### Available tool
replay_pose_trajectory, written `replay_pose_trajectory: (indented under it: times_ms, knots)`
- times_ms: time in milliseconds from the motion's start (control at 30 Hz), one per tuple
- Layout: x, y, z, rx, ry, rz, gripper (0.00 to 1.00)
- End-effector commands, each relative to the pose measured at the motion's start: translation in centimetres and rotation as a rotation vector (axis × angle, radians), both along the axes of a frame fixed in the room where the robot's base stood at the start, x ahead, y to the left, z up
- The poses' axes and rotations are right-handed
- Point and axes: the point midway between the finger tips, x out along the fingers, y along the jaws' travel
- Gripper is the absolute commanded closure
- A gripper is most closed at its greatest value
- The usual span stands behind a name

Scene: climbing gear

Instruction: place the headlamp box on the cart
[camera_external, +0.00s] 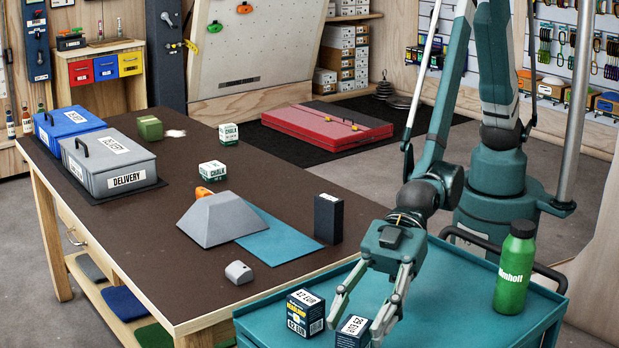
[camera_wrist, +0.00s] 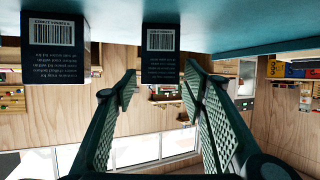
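Two dark boxes with white price tops stand side by side on the teal cart (camera_external: 455,290). The left one (camera_external: 305,312) has a yellow-lettered front and a "42 EUR" label; it looks like the headlamp box, though its small print is hard to read. The other box (camera_external: 352,331) is partly cut off by the lower picture edge. My gripper (camera_external: 356,322) is open, its fingers on either side of this second box. The wrist view is upside down: the second box (camera_wrist: 172,55) shows between the spread fingertips (camera_wrist: 160,82), the first (camera_wrist: 57,50) outside them. Contact cannot be told.
A green bottle (camera_external: 515,268) stands on the cart's right side. The brown table (camera_external: 290,175) beside the cart holds a grey delivery box (camera_external: 108,165), a blue box (camera_external: 68,124), a grey wedge (camera_external: 222,222), a black block (camera_external: 328,218) and chalk boxes. The cart's middle is clear.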

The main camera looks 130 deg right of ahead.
Motion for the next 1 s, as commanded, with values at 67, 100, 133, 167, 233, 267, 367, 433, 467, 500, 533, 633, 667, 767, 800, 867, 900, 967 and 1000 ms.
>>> replay_pose_trajectory:
  times_ms: [67,100,133,167,233,267,367,433,467,500,533,633,667,767,800,867,900,967,1000]
  knots:
    - [0.0,0.0,0.0,0.0,0.0,0.0,0.58]
    - [0.0,0.0,0.0,0.0,0.0,0.0,0.58]
    - [0.0,0.0,0.0,0.0,0.0,0.0,0.58]
    - [0.0,0.0,0.0,0.0,0.0,0.0,0.58]
    - [0.0,0.0,0.0,0.0,0.0,0.0,0.58]
    - [0.0,0.0,0.1,0.0,0.0,0.0,0.58]
    - [0.0,0.0,0.3,0.0,0.0,0.0,0.58]
    - [-0.3,-0.1,0.4,0.0,0.0,0.0,0.58]
    - [-0.4,-0.2,0.5,0.0,0.0,0.0,0.58]
    - [-0.7,-0.3,0.6,0.0,0.0,0.0,0.58]
    - [-0.9,-0.4,0.7,0.0,0.0,0.0,0.58]
    - [-1.9,-0.8,1.2,0.0,0.0,0.0,0.58]
    - [-2.2,-0.9,1.3,0.0,0.0,0.0,0.58]
    - [-3.3,-1.4,1.8,0.0,0.0,0.0,0.58]
    - [-3.8,-1.6,2.1,0.0,0.0,0.0,0.58]
    - [-4.6,-1.9,2.4,-0.001,0.0,0.0,0.58]
    - [-5.1,-2.1,2.6,-0.001,0.0,-0.001,0.58]
    - [-5.8,-2.5,3.0,-0.001,0.0,-0.001,0.58]
    - [-6.3,-2.7,3.2,-0.001,0.0,-0.001,0.58]
